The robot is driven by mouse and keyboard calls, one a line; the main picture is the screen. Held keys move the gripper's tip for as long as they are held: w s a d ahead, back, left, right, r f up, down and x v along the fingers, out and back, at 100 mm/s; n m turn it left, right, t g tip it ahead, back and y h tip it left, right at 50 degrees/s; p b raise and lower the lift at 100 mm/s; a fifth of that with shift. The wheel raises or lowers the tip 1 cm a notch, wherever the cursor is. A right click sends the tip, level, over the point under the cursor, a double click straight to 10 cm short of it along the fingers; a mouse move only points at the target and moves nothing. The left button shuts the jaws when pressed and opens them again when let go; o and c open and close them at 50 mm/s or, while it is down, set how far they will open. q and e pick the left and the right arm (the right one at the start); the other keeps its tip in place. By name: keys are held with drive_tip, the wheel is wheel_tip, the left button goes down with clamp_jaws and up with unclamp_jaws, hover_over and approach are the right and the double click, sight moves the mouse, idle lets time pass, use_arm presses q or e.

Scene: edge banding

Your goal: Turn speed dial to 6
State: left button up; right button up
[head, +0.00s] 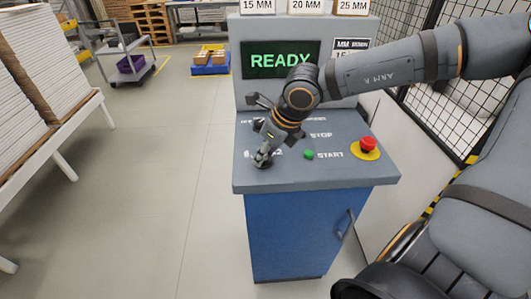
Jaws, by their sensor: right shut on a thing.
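The control console (215,183) is not fully visible behind my right arm; its sloped grey top carries the controls. My right gripper (263,156) reaches down to the front left of that top and is shut on a small knob there. The gripper hides most of the knob and its label, so the dial's number cannot be read. The screen (262,62) shows "READY" in green. My left gripper is not in view.
A green START button (309,154) and a red emergency button (368,145) on a yellow base sit right of my gripper. White sheets (35,70) are stacked on a rack at left. Mesh fencing (415,95) stands at right. The floor between is clear.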

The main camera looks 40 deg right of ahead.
drive_tip(key=shift+n, duration=0.7)
drive_tip(key=shift+d+r+n+y, duration=0.1)
drive_tip(key=shift+n+y, duration=0.4)
drive_tip(key=shift+n, duration=0.3)
drive_tip(key=n+g+p, duration=0.1)
drive_tip(key=n+p, duration=0.1)
drive_tip(key=n, duration=0.1)
drive_tip(key=shift+w+d+y, duration=0.1)
drive_tip(key=shift+y, duration=0.3)
drive_tip(key=shift+w+n+g+y+p, duration=0.1)
drive_tip(key=shift+n+g+y+p, duration=0.35)
drive_tip(key=shift+n, duration=0.65)
drive_tip(key=o, duration=1.2)
drive_tip(key=shift+c, duration=0.2)
